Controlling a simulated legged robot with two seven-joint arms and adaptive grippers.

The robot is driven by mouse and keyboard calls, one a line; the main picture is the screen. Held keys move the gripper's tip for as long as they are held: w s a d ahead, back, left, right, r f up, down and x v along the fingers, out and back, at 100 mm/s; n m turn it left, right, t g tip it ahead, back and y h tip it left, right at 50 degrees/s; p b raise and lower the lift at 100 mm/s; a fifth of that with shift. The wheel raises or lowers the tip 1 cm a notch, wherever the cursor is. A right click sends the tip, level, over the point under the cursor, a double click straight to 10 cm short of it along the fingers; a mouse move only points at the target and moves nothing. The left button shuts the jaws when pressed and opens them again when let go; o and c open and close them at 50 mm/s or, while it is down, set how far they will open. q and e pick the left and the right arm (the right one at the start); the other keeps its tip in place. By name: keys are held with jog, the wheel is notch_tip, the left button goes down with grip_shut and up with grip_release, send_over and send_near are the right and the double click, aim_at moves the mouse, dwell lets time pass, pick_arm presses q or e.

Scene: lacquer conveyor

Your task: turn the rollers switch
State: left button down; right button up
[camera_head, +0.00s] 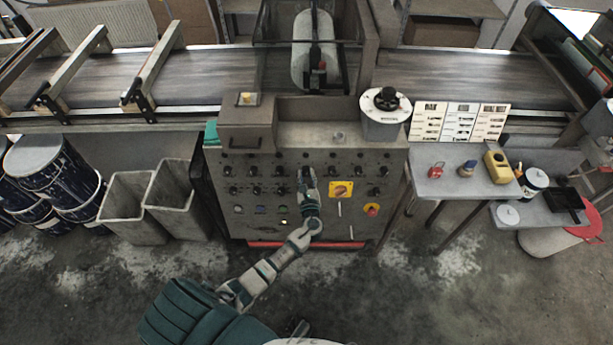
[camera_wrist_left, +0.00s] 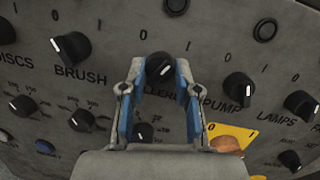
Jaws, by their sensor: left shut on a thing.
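The rollers switch (camera_wrist_left: 159,66) is a black rotary knob on the grey control panel (camera_head: 270,163), above the partly covered word "ROLLERS" in the left wrist view. My left gripper (camera_wrist_left: 160,80) has its blue-padded fingers on either side of this knob and is shut on it. In the head view my left gripper (camera_head: 307,176) is at the middle of the panel and hides the knob. The direction of the knob's pointer is hard to make out. My right gripper is not in view.
The brush knob (camera_wrist_left: 71,47) and pump knob (camera_wrist_left: 239,89) flank the rollers switch. Bins (camera_head: 172,205) stand left.

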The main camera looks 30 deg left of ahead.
pick_arm(q)
jog(key=shift+d+n, duration=0.1)
jog(key=shift+n, duration=0.5)
jog(key=shift+n+g+b, duration=0.3)
jog(key=shift+n, duration=0.2)
jog(key=n, duration=0.4)
jog(key=shift+g+b, duration=0.35)
jog(key=shift+g, duration=0.05)
jog(key=n, duration=0.2)
jog(key=shift+n+g, duration=0.3)
jog(key=shift+n, duration=0.1)
jog(key=shift+n+g, duration=0.3)
jog(key=shift+n, duration=1.4)
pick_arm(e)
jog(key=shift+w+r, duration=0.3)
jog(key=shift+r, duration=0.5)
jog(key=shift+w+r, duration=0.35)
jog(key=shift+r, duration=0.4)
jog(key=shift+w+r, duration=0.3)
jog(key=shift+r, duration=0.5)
pick_arm(q)
jog(key=c, duration=1)
grip_release()
jog(key=shift+c, duration=0.2)
jog(key=shift+o, duration=1)
jog(key=shift+r, duration=0.1)
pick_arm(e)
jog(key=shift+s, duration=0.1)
